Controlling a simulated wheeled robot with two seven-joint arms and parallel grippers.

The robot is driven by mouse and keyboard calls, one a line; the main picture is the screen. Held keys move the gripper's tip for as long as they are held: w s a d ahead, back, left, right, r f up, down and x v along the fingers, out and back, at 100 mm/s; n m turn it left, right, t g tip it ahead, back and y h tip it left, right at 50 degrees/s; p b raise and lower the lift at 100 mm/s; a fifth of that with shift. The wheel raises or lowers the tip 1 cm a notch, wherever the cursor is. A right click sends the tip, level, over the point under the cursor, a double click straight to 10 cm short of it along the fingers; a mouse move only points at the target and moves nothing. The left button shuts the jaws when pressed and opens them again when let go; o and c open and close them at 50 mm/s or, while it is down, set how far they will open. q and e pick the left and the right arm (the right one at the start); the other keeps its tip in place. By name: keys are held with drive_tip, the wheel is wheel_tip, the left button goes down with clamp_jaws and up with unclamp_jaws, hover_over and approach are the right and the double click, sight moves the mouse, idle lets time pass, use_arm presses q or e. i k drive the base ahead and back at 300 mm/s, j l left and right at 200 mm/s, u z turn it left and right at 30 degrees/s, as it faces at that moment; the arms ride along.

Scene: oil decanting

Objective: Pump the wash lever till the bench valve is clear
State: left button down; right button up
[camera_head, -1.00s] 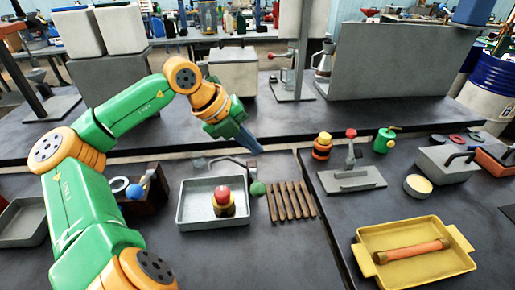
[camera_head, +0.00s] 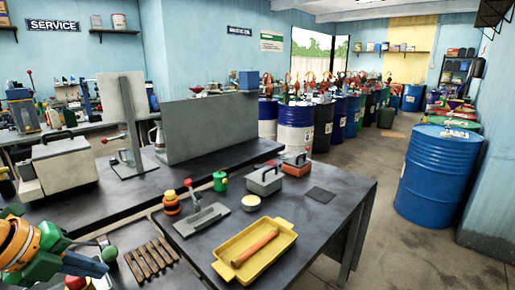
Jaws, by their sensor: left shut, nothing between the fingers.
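My left gripper (camera_head: 88,265) is at the bottom left edge, its blue-grey fingers shut and empty. A green ball knob (camera_head: 109,254) shows just beyond its fingertips; I cannot tell whether they touch. It looks like the end of the wash lever, whose arm is mostly hidden. A red knob (camera_head: 75,282), probably the top of the bench valve, shows just below the gripper at the frame's bottom edge. The valve's body and most of the grey basin around it are out of frame or hidden, so its cleanness cannot be seen. My right gripper is not in view.
Brown slats (camera_head: 150,261) lie right of the green knob. A red-knobbed lever on a grey plate (camera_head: 202,220), an orange-black pot (camera_head: 171,203) and a yellow tray (camera_head: 228,271) with an orange-brown rod stand farther right. A blue drum (camera_head: 437,180) stands on the floor.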

sight(109, 253)
drive_tip(key=k+l, duration=0.65)
drive_tip(key=l, duration=0.2)
